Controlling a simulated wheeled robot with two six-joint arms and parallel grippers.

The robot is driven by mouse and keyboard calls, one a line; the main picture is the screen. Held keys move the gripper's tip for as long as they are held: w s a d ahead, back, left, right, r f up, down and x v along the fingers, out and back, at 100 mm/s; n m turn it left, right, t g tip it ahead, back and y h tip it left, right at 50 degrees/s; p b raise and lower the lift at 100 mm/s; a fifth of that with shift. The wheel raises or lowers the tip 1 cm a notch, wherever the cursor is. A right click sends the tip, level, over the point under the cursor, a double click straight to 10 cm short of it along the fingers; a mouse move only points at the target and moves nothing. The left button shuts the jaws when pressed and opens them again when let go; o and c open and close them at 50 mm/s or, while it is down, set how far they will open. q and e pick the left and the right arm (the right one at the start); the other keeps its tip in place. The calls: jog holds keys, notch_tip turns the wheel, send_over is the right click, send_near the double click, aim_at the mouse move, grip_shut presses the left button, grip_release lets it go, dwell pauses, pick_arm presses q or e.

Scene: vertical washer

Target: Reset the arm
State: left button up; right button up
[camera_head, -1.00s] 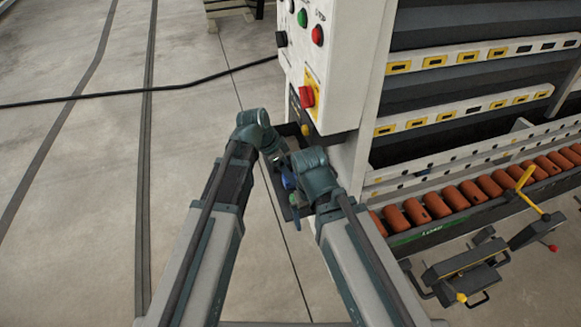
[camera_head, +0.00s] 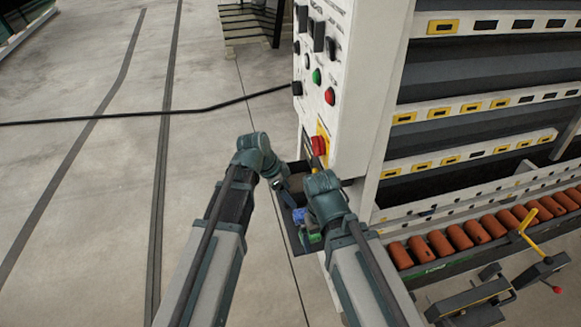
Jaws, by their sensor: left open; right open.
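My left gripper (camera_head: 278,174) is at the end of the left arm, in front of the control panel's lower left edge. It is open, with its fingers largely hidden behind its own wrist. My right gripper (camera_head: 317,178) is open close beside it on the right, just below the red rotary switch (camera_head: 319,145). Its fingers are small and mostly hidden by the wrist. I cannot tell whether either gripper touches the panel. I see nothing held in either gripper.
The washer's white control panel (camera_head: 343,95) stands close ahead, with green (camera_head: 317,76) and red (camera_head: 330,96) buttons. A dark tray (camera_head: 283,225) holding blue and green items lies below. Orange rollers (camera_head: 460,237) run at right. The floor (camera_head: 85,210) at left is clear except for a cable.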

aim_at(303, 213)
pick_arm(q)
jog(key=shift+f, duration=0.15)
jog(key=b+x, duration=1.1)
jog(key=x, duration=0.1)
dwell(0.3)
